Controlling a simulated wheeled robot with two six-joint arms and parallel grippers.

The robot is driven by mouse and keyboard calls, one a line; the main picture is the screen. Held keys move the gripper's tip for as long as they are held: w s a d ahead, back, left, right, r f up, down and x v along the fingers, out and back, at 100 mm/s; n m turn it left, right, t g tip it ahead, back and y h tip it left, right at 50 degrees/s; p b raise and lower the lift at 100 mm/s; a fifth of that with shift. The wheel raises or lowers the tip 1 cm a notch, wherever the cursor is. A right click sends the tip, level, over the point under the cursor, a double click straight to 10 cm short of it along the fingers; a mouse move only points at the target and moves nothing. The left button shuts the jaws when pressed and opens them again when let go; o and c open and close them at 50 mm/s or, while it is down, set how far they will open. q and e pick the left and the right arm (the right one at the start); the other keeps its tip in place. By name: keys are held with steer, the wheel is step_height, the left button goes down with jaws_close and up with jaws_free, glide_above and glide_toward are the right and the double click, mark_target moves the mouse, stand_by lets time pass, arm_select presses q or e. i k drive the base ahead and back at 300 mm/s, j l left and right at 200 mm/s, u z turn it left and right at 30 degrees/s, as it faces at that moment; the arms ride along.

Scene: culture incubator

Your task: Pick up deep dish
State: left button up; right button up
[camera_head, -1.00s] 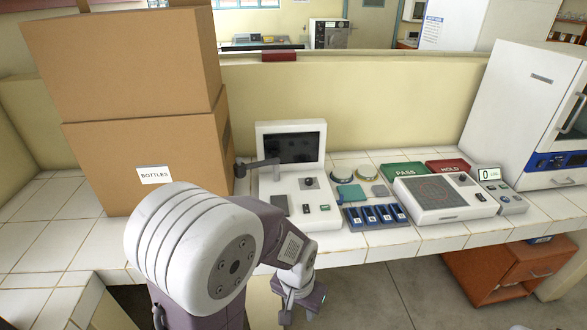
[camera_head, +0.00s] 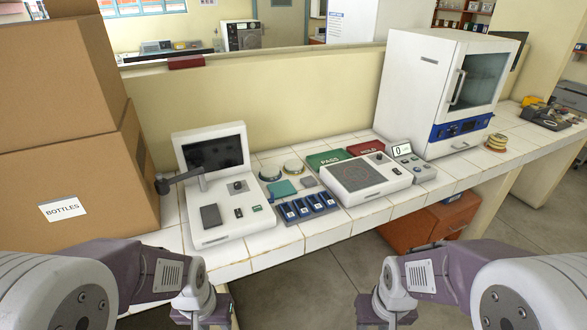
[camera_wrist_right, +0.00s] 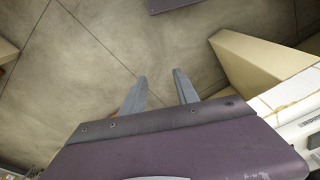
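Two round, pale-lidded dishes stand side by side on the white tiled bench in the head view: a left dish (camera_head: 270,173) and a right dish (camera_head: 293,166). I cannot tell from here which is the deep dish. My left gripper (camera_head: 205,320) is low at the bottom edge of the head view, in front of the bench, and its fingers are cut off. My right gripper (camera_wrist_right: 160,88) points down over the floor in the right wrist view. Its two grey fingers are apart with nothing between them. Both grippers are well away from the dishes.
A white screen device (camera_head: 222,190) stands left of the dishes, with a blue slotted rack (camera_head: 306,207) in front. Green PASS (camera_head: 325,159) and red HOLD (camera_head: 365,148) trays, a white panel (camera_head: 365,178) and an incubator (camera_head: 425,85) stand right. Cardboard boxes (camera_head: 75,170) block the left.

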mark_target(288, 171)
steer(key=i+l+u, duration=0.3)
steer(key=l+u, duration=0.2)
steer(key=i+l+u, duration=0.15)
steer(key=l+u, duration=0.3)
steer(key=i+l+u, duration=0.1)
steer(key=l+u, duration=0.4)
steer(key=l, duration=0.2)
steer(key=l+u, duration=0.5)
steer(key=k+l+u, duration=0.2)
steer(key=l+u, duration=0.25)
steer(key=l, duration=0.25)
steer(key=k+l+u, duration=0.2)
steer(key=l+u, duration=0.3)
steer(key=l, duration=0.1)
